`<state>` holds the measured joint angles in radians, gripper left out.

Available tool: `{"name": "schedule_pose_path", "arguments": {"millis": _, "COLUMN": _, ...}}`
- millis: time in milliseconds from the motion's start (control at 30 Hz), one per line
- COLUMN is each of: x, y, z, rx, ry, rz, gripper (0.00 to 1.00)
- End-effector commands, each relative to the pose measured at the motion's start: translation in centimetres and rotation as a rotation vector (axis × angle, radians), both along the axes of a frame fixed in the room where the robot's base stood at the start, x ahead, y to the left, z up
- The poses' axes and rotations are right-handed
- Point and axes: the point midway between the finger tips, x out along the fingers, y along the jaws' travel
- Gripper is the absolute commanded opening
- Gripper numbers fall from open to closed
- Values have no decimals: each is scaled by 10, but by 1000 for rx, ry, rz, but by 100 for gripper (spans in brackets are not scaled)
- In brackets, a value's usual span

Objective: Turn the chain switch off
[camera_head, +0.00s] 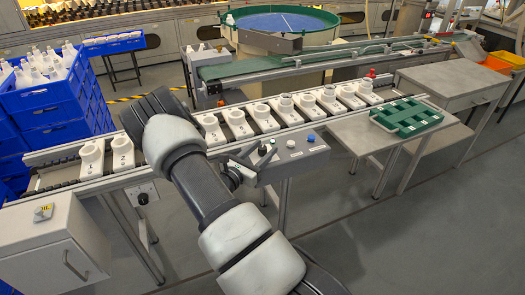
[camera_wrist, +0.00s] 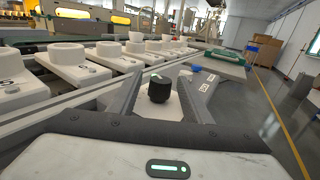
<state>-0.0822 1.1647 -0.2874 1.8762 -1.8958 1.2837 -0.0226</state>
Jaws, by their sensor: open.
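A black knob with a pale mark on top, apparently the chain switch (camera_wrist: 158,88), stands upright between my fingers in the wrist view. It sits on a grey control box (camera_head: 300,157) at the front of the conveyor. In the head view the knob (camera_head: 262,150) shows just beyond my gripper (camera_head: 250,158). My gripper is open in the wrist view (camera_wrist: 165,78), with one finger on each side of the knob. A gap shows on both sides. I cannot tell which position the pale mark stands for.
The box also bears a blue button (camera_head: 311,138) and a white one (camera_head: 290,143). The conveyor behind carries numbered white holders (camera_head: 237,122). A green tray (camera_head: 406,116) lies on a side table at right. Another black knob (camera_head: 143,198) is on the conveyor's front at left.

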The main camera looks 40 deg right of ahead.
Motion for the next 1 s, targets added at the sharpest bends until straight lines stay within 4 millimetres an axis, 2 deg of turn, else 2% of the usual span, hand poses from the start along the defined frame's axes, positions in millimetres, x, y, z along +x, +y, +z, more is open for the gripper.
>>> {"name": "schedule_pose_path", "arguments": {"millis": 167, "x": 0, "y": 0, "z": 0, "rx": 0, "ry": 0, "rz": 0, "gripper": 45}}
{"name": "schedule_pose_path", "arguments": {"millis": 400, "x": 0, "y": 0, "z": 0, "rx": -1, "ry": 0, "rz": 0, "gripper": 6}}
{"name": "schedule_pose_path", "arguments": {"millis": 433, "x": 0, "y": 0, "z": 0, "rx": -1, "ry": 0, "rz": 0, "gripper": 4}}
{"name": "schedule_pose_path", "arguments": {"millis": 733, "x": -1, "y": 0, "z": 2, "rx": -2, "ry": 3, "rz": 39, "gripper": 4}}
{"name": "schedule_pose_path", "arguments": {"millis": 1000, "x": -1, "y": 0, "z": 3, "rx": -3, "ry": 6, "rz": 201, "gripper": 4}}
